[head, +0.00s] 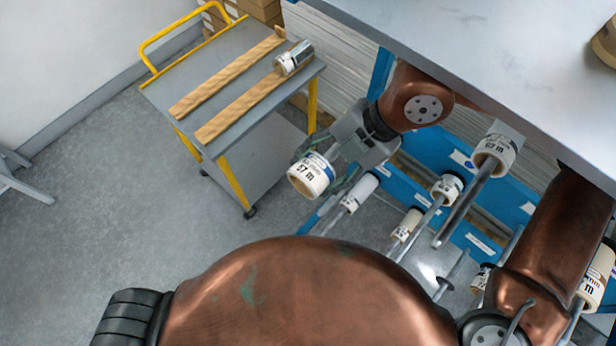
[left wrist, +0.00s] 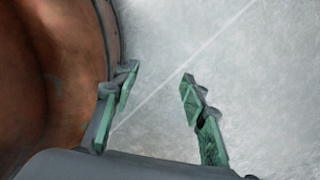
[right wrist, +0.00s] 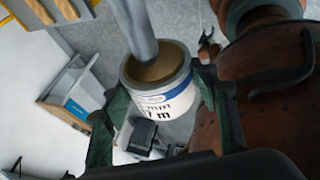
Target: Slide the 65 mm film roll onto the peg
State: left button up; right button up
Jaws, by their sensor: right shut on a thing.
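The film roll (head: 311,177) is white with a blue band and a "57 m" label. My right gripper (head: 330,163) is shut on it, in front of the rack and right of the cart. In the right wrist view the roll (right wrist: 163,102) sits between the green fingers, its cardboard core opening upward. A grey metal rod (right wrist: 134,25) meets that core; I cannot tell how deep it reaches. The fingers hide the roll's sides. My left gripper (left wrist: 155,88) is open and empty above the floor, outside the head view.
A blue rack (head: 430,160) on the right carries several metal pegs, some with rolls. One long peg (head: 462,208) bears another "57 m" roll (head: 495,150). A grey cart (head: 226,98) holds wooden rails and a silver-ended roll (head: 293,58). A table (head: 500,60) overhangs the rack.

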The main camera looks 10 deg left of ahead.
aim_at(336, 152)
jog(key=shift+w+d+b, duration=0.35)
jog(key=shift+w+d, duration=0.5)
jog(key=shift+w, duration=0.05)
jog(key=w, duration=0.1)
jog(key=w+d, duration=0.1)
jog(key=shift+w+d, duration=0.25)
jog(key=shift+w, duration=0.1)
jog(key=shift+w+d+r, duration=0.15)
jog(key=shift+w+d, duration=0.25)
jog(key=shift+d, duration=0.1)
jog(key=shift+w+d, duration=0.35)
jog(key=shift+w, duration=0.3)
jog(key=shift+w+d, duration=0.15)
jog(key=shift+d, duration=0.05)
pick_arm(q)
jog(key=w, duration=0.2)
jog(key=shift+w+f, duration=0.2)
jog(key=shift+w, duration=0.2)
jog(key=shift+w+t, duration=0.3)
